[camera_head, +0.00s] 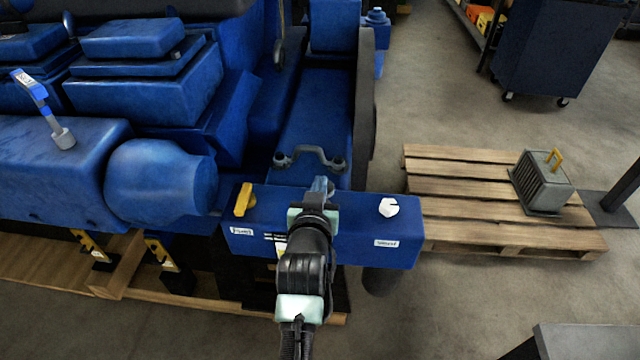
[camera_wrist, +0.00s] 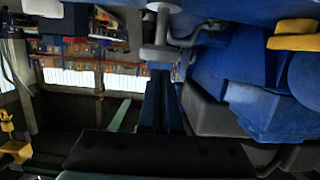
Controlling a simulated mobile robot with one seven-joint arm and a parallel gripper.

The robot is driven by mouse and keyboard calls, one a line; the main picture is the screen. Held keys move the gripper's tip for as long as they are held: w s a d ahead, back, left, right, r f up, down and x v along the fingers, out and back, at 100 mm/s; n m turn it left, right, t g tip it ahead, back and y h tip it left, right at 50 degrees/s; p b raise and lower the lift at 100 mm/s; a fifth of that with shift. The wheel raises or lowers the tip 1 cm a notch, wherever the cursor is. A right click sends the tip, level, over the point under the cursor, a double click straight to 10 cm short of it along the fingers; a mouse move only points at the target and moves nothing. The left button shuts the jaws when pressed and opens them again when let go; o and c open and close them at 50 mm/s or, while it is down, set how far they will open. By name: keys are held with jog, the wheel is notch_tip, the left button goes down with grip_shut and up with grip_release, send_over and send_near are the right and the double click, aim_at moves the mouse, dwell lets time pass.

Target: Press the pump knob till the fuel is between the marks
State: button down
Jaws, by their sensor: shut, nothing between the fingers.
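My gripper (camera_head: 319,188) is shut and empty, above the middle of the blue box at the front of the engine. In the wrist view its closed fingertips (camera_wrist: 160,72) are at a grey stemmed knob with a flat round cap (camera_wrist: 154,53), which looks like the pump knob. The fingertips meet or nearly meet the cap; I cannot tell if they touch. In the head view my gripper and wrist hide this knob. I cannot make out any fuel level or marks in either view.
The blue box (camera_head: 370,250) carries a yellow lever (camera_head: 243,200) at left and a white notched knob (camera_head: 388,207) at right. A grey bracket (camera_head: 312,153) stands behind my gripper. A wooden pallet (camera_head: 470,235) with a caged grey box (camera_head: 542,184) lies to the right.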

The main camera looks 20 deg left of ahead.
jog(key=shift+f, duration=0.25)
notch_tip(320, 180, down, 4)
jog(key=b, duration=0.3)
jog(key=shift+d+r, duration=0.1)
jog(key=shift+r, duration=0.05)
jog(key=s+d+r+p, duration=0.1)
jog(key=s+d+r, duration=0.1)
jog(key=s+r, duration=0.5)
jog(key=shift+s+d+p, duration=0.2)
jog(key=shift+s+p, duration=0.1)
jog(key=shift+s, duration=0.85)
dwell(0.5)
